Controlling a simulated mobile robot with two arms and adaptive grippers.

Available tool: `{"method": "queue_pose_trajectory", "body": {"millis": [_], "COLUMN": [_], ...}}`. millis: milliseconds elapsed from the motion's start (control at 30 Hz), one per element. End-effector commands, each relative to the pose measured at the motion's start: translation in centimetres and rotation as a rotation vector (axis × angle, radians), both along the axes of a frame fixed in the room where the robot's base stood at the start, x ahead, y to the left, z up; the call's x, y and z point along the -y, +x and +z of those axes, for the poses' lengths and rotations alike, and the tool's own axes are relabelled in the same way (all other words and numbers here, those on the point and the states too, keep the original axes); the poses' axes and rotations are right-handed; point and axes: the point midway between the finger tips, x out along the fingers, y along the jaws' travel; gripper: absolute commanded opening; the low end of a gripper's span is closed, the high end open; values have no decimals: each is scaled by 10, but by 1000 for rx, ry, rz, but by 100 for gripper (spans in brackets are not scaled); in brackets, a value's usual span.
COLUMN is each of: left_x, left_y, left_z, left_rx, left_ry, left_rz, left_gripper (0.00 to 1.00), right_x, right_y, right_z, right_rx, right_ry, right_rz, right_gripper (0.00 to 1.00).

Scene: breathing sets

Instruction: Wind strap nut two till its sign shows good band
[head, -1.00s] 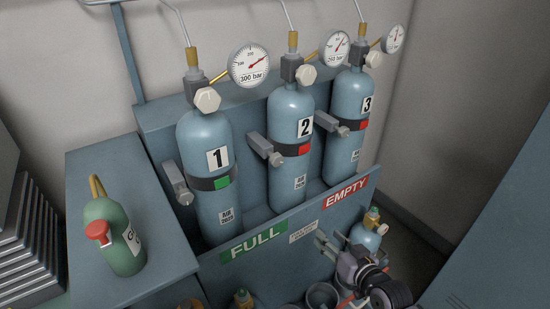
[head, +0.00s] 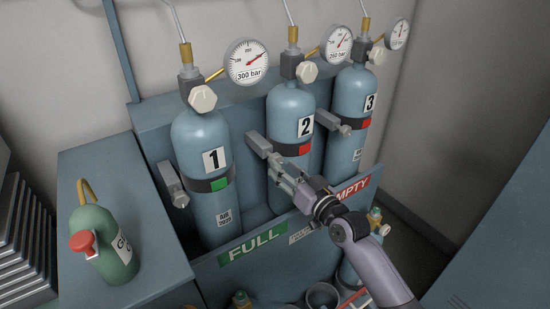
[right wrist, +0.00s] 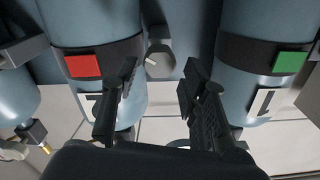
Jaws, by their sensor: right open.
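Bottle 2 (head: 291,108) stands upright in the middle of the rack, held by a black strap (head: 285,148) with a red sign (head: 306,149). Its strap nut's grey bracket (head: 258,143) sticks out at the strap's left; my gripper partly covers the nut in the head view. My right gripper (head: 283,168) is open in front of it. In the right wrist view, the grey strap nut (right wrist: 159,66) with a pale pointer lies ahead of my two parted fingers (right wrist: 160,98), roughly centred between them and apart from them. The red sign (right wrist: 83,66) shows at left there. My left gripper is out of view.
Bottle 1 (head: 198,135) at left has a green sign (head: 220,184); bottle 3 (head: 352,93) at right has a red one (head: 366,123). Gauges (head: 246,61) sit above. A rack front panel (head: 220,272) stands below, and a green bottle (head: 100,240) on the left cabinet.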

Motion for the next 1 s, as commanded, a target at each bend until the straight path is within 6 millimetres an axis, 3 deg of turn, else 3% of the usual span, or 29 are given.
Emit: {"method": "queue_pose_trajectory", "body": {"millis": [100, 300, 700, 1000], "left_x": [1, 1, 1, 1], "left_y": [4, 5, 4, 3], "left_z": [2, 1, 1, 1], "left_rx": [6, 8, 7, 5], "left_ry": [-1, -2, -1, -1], "left_rz": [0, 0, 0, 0], "left_gripper": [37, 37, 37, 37], "right_x": [-13, -26, -30, -29], "right_y": [20, 39, 44, 44], "right_z": [1, 0, 0, 0], "right_rx": [0, 0, 1, 0], "right_ry": [0, 0, 1, 0], "right_rz": [0, 0, 0, -1], "right_gripper": [40, 40, 40, 20]}}
